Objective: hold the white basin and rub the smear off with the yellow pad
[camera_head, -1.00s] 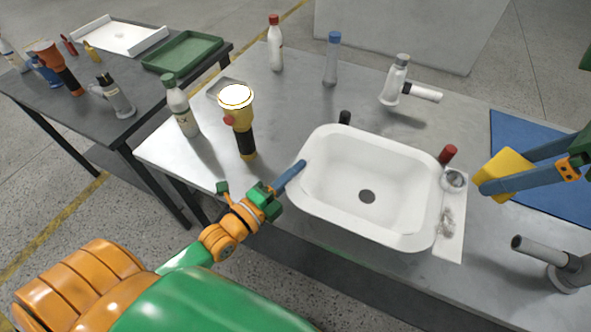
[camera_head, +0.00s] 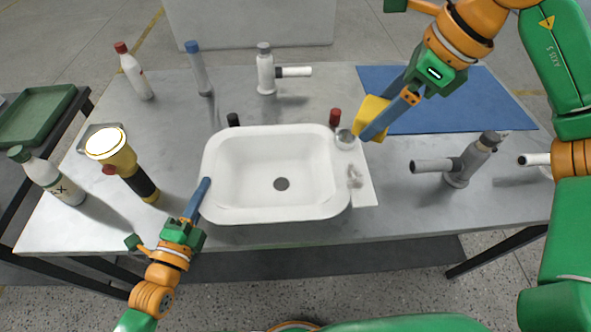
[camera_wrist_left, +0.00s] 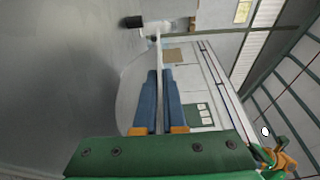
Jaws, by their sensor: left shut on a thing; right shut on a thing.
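The white basin (camera_head: 235,160) sits on the grey table, with a dark drain hole in its floor. A grey smear (camera_head: 354,176) shows on the flat white strip at its right side. My left gripper (camera_head: 199,196) is shut on the basin's left rim. In the left wrist view its blue fingers (camera_wrist_left: 158,100) close on the thin rim of the basin (camera_wrist_left: 130,92). My right gripper (camera_head: 377,122) is shut on the yellow pad (camera_head: 369,112). The pad is beyond and slightly right of the smear, apart from it, near a round metal fitting (camera_head: 345,139).
A red-capped item (camera_head: 335,118) and a black one (camera_head: 233,120) stand behind the basin. A lit flashlight (camera_head: 122,160) and white bottle (camera_head: 50,178) stand left. A grey tap-like fixture (camera_head: 460,165) stands right. A blue mat (camera_head: 450,110) lies behind right.

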